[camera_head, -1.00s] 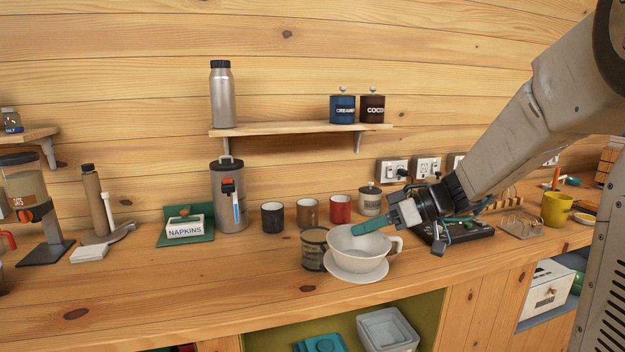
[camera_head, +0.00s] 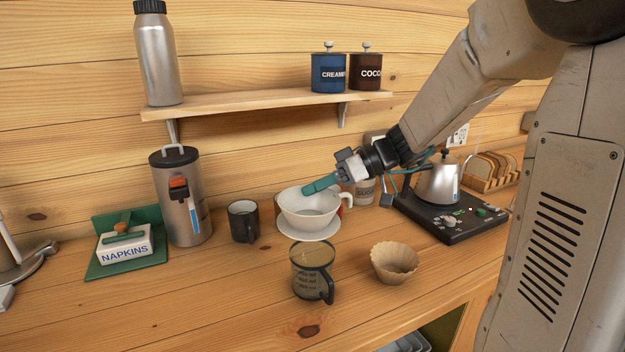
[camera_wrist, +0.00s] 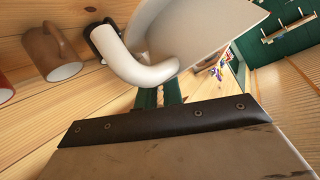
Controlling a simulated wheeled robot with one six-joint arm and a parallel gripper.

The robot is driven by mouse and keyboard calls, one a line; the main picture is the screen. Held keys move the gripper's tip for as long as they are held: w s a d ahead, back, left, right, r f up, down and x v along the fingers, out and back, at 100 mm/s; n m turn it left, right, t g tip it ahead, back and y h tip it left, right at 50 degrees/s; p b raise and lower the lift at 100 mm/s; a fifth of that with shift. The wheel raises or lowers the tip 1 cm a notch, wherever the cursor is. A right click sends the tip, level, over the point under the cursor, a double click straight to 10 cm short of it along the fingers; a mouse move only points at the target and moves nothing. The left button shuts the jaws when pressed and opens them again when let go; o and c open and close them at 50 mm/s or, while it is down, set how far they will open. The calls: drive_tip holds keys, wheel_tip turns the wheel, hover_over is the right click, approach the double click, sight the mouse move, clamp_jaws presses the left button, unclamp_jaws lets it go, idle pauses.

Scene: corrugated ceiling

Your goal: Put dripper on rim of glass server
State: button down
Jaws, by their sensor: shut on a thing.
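The white dripper (camera_head: 310,206), a bowl with a side handle and a flat saucer-like base, is upright in the head view, behind the glass server. My gripper (camera_head: 322,184) is shut on the dripper, its teal fingers reaching over the bowl from the right. The exact grip point is unclear. The dripper's handle (camera_wrist: 135,62) fills the upper middle of the wrist view, beside the teal fingers (camera_wrist: 160,96). The smoky glass server (camera_head: 312,270), with a dark handle, stands upright on the counter. The dripper's base is apart from the server's rim; its height above the counter is unclear.
A paper filter (camera_head: 396,262) stands right of the server. A dark mug (camera_head: 243,221) stands left of the dripper. A kettle (camera_head: 438,184) sits on a black base (camera_head: 450,217) at right. The counter (camera_head: 190,300) is clear at front left.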

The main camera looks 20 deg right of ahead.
sight(318, 212)
drive_tip(key=shift+s+d+f, duration=0.1)
drive_tip(key=shift+f, duration=3)
drive_tip(key=shift+f, duration=0.45)
drive_tip(key=c, duration=1.5)
unclamp_jaws()
drive_tip(key=shift+o, duration=0.2)
